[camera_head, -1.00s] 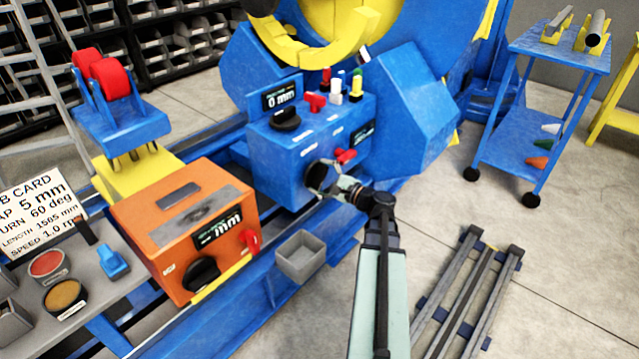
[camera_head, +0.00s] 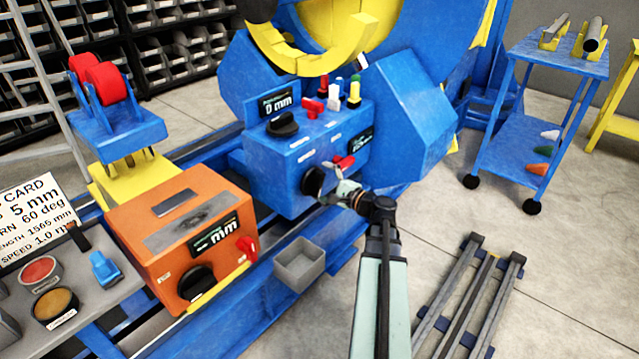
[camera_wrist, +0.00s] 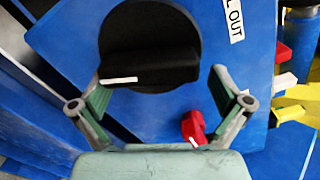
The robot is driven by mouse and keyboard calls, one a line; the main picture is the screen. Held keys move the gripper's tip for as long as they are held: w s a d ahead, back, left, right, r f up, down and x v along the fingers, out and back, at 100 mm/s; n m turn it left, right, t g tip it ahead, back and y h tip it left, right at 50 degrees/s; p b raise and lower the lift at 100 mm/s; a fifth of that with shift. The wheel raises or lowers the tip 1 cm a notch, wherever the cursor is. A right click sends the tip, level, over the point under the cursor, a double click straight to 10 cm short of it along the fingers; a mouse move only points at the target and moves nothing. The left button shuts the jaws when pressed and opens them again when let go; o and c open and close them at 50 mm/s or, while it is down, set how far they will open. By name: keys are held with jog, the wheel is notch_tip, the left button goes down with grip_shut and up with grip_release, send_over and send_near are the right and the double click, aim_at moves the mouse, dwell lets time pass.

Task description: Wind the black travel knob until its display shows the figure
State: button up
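A black knob (camera_head: 312,181) sits on the front of the blue control box (camera_head: 290,172). In the wrist view this knob (camera_wrist: 150,55) fills the upper middle, its white mark pointing left; a partly cut label beside it ends in "L OUT". My gripper (camera_head: 335,190) is at the knob's right in the head view. In the wrist view my gripper (camera_wrist: 160,85) is open, fingers on either side of the knob's lower part, with a gap at the right finger. A second black knob (camera_head: 283,125) is on the box top, below a display (camera_head: 276,103) reading 0 mm.
A red lever (camera_head: 343,163) is close above my gripper; another display (camera_head: 359,141) near it is unreadable. An orange box (camera_head: 150,225) carries a third black knob (camera_head: 197,282) and a display showing "mm". A card (camera_head: 35,215) lists 5 mm and 60 deg. A grey bin (camera_head: 299,264) hangs below.

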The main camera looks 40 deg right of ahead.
jog(key=shift+s+d+r+h, duration=0.2)
jog(key=shift+d+h, duration=0.1)
jog(key=shift+d, duration=0.05)
jog(key=s+d, duration=0.1)
jog(key=s, duration=1)
jog(key=shift+s+d+f, duration=0.15)
jog(key=shift+s+d, duration=0.05)
jog(key=shift+d, duration=0.2)
